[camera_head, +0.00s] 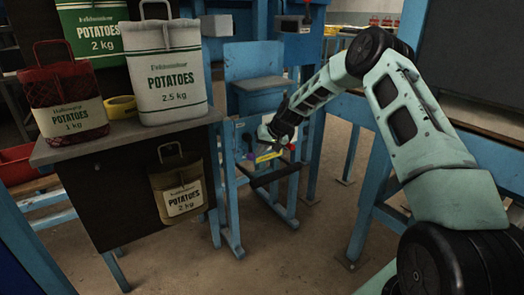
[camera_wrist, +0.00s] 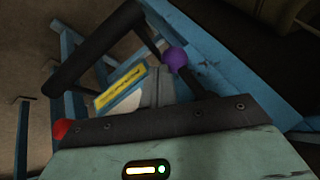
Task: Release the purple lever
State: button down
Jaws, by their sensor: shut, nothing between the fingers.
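The purple lever shows as a round purple knob (camera_wrist: 175,59) right of the centre in the wrist view, beside a dark post. In the head view its small purple end (camera_head: 250,156) sits low on the blue machine frame, just below my gripper. My gripper (camera_head: 265,134) is shut and empty, reaching down in front of the machine. Whether it touches the lever cannot be told. A yellow label (camera_wrist: 121,86) lies left of the purple knob, and a red knob (camera_wrist: 61,129) is partly hidden at lower left.
A dark bar (camera_wrist: 92,55) crosses the upper left of the wrist view. In the head view, a table (camera_head: 130,135) at left bears a white potato sack (camera_head: 163,85), a red sack (camera_head: 68,100) and yellow tape (camera_head: 121,107). Blue posts stand right of the machine; floor shows in front.

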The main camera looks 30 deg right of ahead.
jog(key=shift+a+f+y, duration=0.2)
jog(key=shift+y, duration=0.5)
jog(key=y, duration=0.1)
jog(key=a+m+y, duration=0.1)
jog(key=shift+f+y, duration=0.3)
jog(key=shift+f, duration=0.05)
jog(key=a+r+m+t+y+b, duration=0.2)
jog(key=a+m+t+y+b, duration=0.3)
jog(key=y, duration=0.7)
jog(key=shift+a+r+m+b, duration=0.25)
jog(key=shift+a+m+b, duration=0.15)
jog(key=shift+m, duration=1)
jog(key=shift+s+r+t, duration=0.1)
jog(key=shift+t, duration=0.3)
jog(key=a+f+v, duration=0.1)
jog(key=f+v, duration=0.1)
jog(key=v, duration=1)
jog(key=shift+s+d+f, duration=0.15)
jog(key=shift+s+f, duration=0.15)
jog(key=shift+f, duration=0.1)
